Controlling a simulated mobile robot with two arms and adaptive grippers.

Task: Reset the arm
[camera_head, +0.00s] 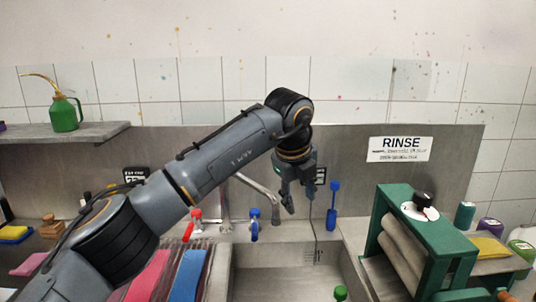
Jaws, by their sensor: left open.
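My left arm comes in from the lower left and reaches over the sink area. My left gripper (288,203) hangs at its end, pointing down. It is open and I see nothing between its fingers. It is in front of the steel backsplash, between the faucet and a blue brush. My right gripper is not in view.
A sink basin (272,284) lies below the gripper, with a faucet (262,190) and a blue brush (333,207) behind. A green-framed roller press (447,246) stands at right. Red cloth (149,277) and blue cloth (187,276) lie left. A shelf (85,134) holds a green can (64,115).

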